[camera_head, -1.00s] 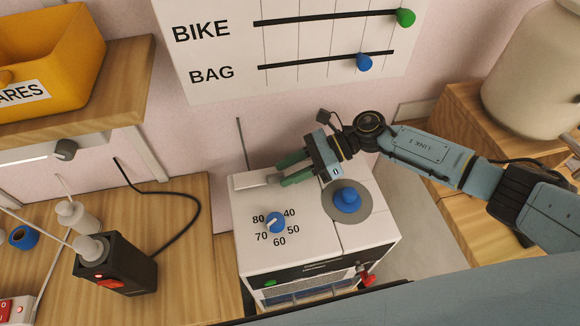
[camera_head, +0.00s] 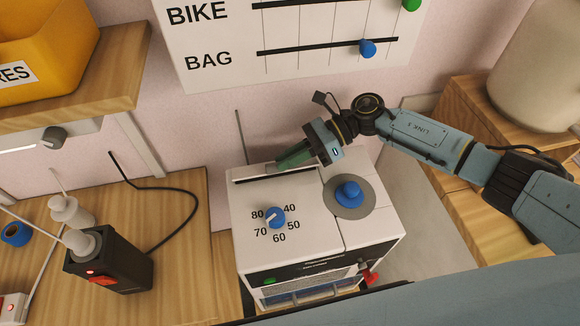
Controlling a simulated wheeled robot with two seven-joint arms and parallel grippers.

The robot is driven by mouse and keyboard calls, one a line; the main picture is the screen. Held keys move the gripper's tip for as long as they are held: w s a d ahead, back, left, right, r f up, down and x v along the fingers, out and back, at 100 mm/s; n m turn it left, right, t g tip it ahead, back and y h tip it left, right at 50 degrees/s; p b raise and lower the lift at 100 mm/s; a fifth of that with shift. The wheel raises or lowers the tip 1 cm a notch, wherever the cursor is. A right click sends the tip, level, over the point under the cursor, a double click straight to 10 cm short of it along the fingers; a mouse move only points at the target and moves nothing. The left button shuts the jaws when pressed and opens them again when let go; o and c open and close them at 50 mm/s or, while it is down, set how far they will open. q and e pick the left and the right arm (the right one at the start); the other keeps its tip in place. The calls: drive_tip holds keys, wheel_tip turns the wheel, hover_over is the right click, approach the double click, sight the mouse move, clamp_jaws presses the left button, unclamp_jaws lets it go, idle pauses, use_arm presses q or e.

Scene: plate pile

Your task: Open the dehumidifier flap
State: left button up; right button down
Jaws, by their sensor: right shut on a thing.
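The dehumidifier (camera_head: 310,225) is a white box with a humidity dial, standing below the wall chart. The flap (camera_head: 245,174) is a pale strip along the back of its top. A dark gap shows along the flap's front edge, so it looks slightly raised. My right gripper (camera_head: 282,164) reaches in from the right with its green fingers shut at the flap's front edge, on its grey handle. The fingers mostly hide the handle. My left gripper is out of view.
A blue knob (camera_head: 350,193) on a grey disc sits on the top's right part, near my right gripper. The blue dial (camera_head: 274,217) is in front of the flap. A black box with a red switch (camera_head: 103,281) stands on the left bench. A thin grey rod rises behind the flap.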

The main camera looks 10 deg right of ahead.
drive_tip(key=shift+w+m+g+b, duration=0.4)
drive_tip(key=shift+w+m+b, duration=0.15)
drive_tip(key=shift+b, duration=0.4)
drive_tip(key=shift+w+r+m+g+b, duration=0.15)
drive_tip(key=shift+r+m+g+b, duration=0.15)
drive_tip(key=shift+m+b, duration=0.15)
drive_tip(key=shift+r, duration=0.1)
drive_tip(key=c, duration=1.4)
unclamp_jaws()
drive_tip(key=shift+c, duration=0.2)
